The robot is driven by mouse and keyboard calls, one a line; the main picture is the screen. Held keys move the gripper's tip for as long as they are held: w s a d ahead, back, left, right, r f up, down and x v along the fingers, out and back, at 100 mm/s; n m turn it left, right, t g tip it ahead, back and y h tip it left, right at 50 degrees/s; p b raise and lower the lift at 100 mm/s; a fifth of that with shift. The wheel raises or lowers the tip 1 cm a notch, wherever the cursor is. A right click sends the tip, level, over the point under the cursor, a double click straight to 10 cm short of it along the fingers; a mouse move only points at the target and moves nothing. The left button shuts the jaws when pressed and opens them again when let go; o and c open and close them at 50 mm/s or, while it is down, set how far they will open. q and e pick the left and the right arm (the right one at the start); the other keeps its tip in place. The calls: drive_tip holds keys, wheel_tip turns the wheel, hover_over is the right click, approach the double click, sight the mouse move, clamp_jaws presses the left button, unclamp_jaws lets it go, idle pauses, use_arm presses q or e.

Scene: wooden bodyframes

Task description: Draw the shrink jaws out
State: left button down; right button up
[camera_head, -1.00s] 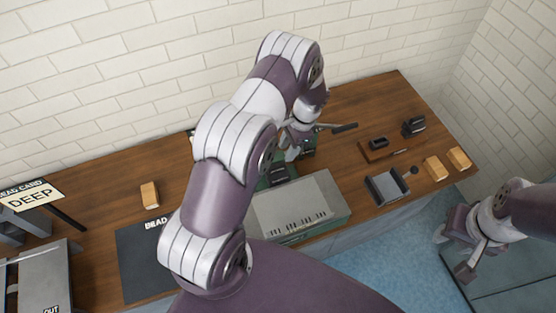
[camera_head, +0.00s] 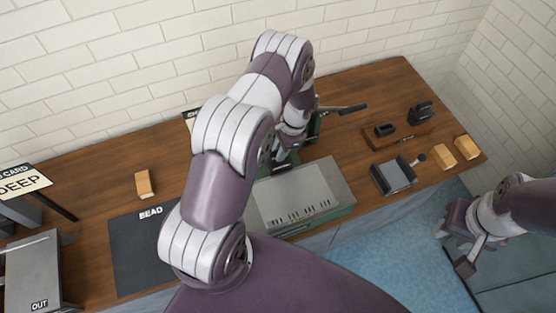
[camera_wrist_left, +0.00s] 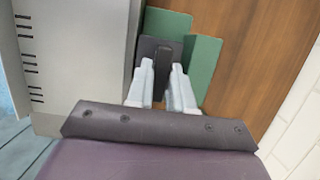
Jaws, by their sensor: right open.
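A green machine (camera_wrist_left: 207,50) stands on the bench behind a grey slotted box; in the head view my left arm hides much of it. In the left wrist view a dark block with a narrow raised tab (camera_wrist_left: 163,62) sits against its green body; I take this for the shrink jaws, but no label shows. My left gripper (camera_head: 287,150) is down at the machine. In the wrist view its pale fingertips (camera_wrist_left: 162,75) stand on either side of the tab; whether they press on it is unclear. My right gripper (camera_head: 452,250) is open and empty, off the bench's front edge.
The grey slotted box (camera_head: 320,180) stands in front of the machine. A lever (camera_head: 345,110) sticks out to the right. A wooden tray (camera_head: 405,138) with a dark piece, a grey tray (camera_head: 393,176) and wooden blocks (camera_head: 443,158) lie right. A dark BEAD mat (camera_head: 140,255) lies left.

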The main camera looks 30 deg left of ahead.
use_arm(q)
drive_tip(key=shift+w+r, duration=0.1)
drive_tip(key=shift+r+p, duration=0.45)
drive_tip(key=shift+r, duration=0.2)
idle(0.3)
drive_tip(key=shift+r+p, duration=1.15)
drive_tip(key=shift+r, duration=0.5)
idle(0.5)
